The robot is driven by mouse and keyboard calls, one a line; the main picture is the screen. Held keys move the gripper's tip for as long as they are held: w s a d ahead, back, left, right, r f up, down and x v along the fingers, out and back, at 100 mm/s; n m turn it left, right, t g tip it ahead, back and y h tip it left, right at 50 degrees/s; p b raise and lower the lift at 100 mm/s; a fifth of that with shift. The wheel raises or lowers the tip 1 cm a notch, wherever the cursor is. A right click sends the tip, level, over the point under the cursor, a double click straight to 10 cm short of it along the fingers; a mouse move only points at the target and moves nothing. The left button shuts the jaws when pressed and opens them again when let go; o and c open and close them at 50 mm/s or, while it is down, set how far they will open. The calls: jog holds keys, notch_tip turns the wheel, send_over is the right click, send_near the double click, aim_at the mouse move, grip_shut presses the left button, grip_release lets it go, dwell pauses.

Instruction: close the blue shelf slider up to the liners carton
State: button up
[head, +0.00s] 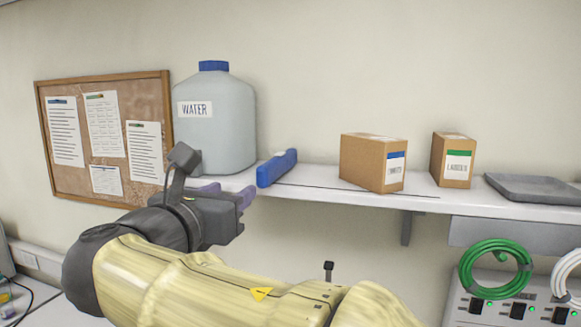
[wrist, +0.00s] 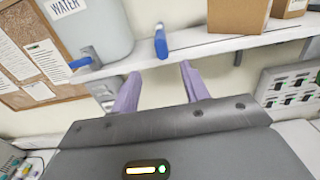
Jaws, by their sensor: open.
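The blue shelf slider (head: 277,168) is a blue upright bar on the white shelf (head: 320,181), just right of the water jug. It also shows in the wrist view (wrist: 161,45), ahead of my fingers. The liners carton (head: 365,162), brown with a blue-striped label too small to read surely, stands to its right. A stretch of bare shelf separates them. The carton's lower part shows in the wrist view (wrist: 238,15). My gripper (head: 228,193) is open and empty, below and in front of the shelf edge, left of the slider in the head view. Its purple fingers (wrist: 160,72) do not touch the slider.
A large water jug (head: 214,120) stands left of the slider, with a blue tap (wrist: 80,62) at its base. A green-labelled carton (head: 453,160) and a grey tray (head: 535,188) stand further right. A bracket (head: 406,228) and a green cable coil (head: 497,265) are below the shelf.

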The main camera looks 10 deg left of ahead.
aim_at(260, 172)
jog(key=w+p, duration=0.2)
jog(key=w, duration=0.3)
jog(key=w+d+p, duration=0.1)
jog(key=w+p, duration=0.1)
jog(key=w, duration=0.3)
jog(key=w+p, duration=0.2)
jog(key=w, duration=0.2)
jog(key=shift+w+d+r+p, duration=0.1)
jog(key=shift+w+d+p, duration=0.05)
jog(key=shift+w+p, duration=0.2)
jog(key=shift+w, duration=0.65)
jog(key=shift+w+f, duration=0.1)
jog(key=shift+f, duration=0.1)
jog(key=shift+s, duration=0.2)
jog(key=shift+c, duration=0.8)
jog(key=shift+r, duration=0.1)
grip_shut()
